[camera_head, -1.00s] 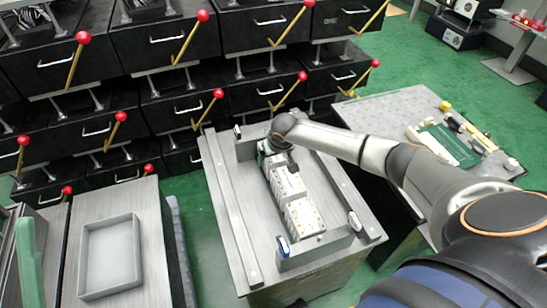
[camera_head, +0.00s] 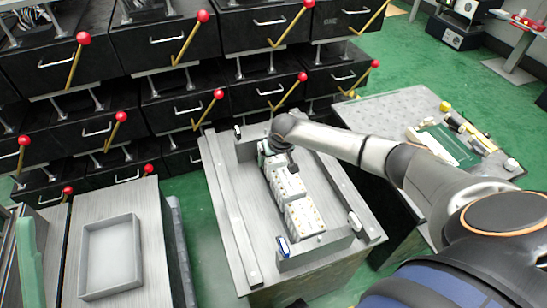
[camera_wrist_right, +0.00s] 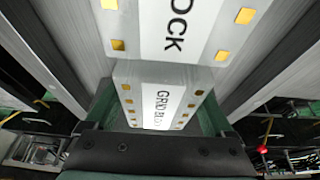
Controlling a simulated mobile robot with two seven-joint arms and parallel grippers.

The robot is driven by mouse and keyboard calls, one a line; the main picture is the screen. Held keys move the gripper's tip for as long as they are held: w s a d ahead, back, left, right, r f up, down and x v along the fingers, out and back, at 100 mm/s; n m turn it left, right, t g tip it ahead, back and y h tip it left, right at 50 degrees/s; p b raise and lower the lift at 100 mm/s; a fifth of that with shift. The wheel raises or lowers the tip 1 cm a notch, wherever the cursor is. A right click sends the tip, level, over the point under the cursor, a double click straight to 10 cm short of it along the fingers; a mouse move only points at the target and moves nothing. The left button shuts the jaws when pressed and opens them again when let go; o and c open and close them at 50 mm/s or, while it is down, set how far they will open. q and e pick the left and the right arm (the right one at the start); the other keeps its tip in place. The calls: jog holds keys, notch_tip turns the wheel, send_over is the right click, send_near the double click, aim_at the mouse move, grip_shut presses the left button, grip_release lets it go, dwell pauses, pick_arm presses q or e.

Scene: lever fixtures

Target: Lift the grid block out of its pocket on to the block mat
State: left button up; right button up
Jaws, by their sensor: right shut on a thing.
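A row of white blocks with yellow-gold pads lies in a long grey fixture (camera_head: 230,222). Two show clearly in the head view, a middle block (camera_head: 287,184) and a near block (camera_head: 302,216). My right gripper (camera_head: 272,158) reaches down over the far end of the row. In the right wrist view it is shut on a block labelled "GRID BLOCK" (camera_wrist_right: 160,95). A second labelled block (camera_wrist_right: 180,30) lies right beside it. My wrist hides most of the held block in the head view, and I cannot tell if it is raised. My left gripper is not in view.
A side table (camera_head: 385,112) at right carries a green flat panel (camera_head: 450,143) and small yellow and white parts. An empty grey tray (camera_head: 110,257) lies on the left bench. Black drawers with red-knobbed levers (camera_head: 203,16) stand behind the fixture.

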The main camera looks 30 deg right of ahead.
jog(key=shift+w+r+p, duration=0.1)
jog(key=shift+r+p, duration=0.65)
jog(key=shift+p, duration=0.2)
dwell(0.9)
jog(key=shift+r+p, duration=1.4)
jog(key=shift+p, duration=0.5)
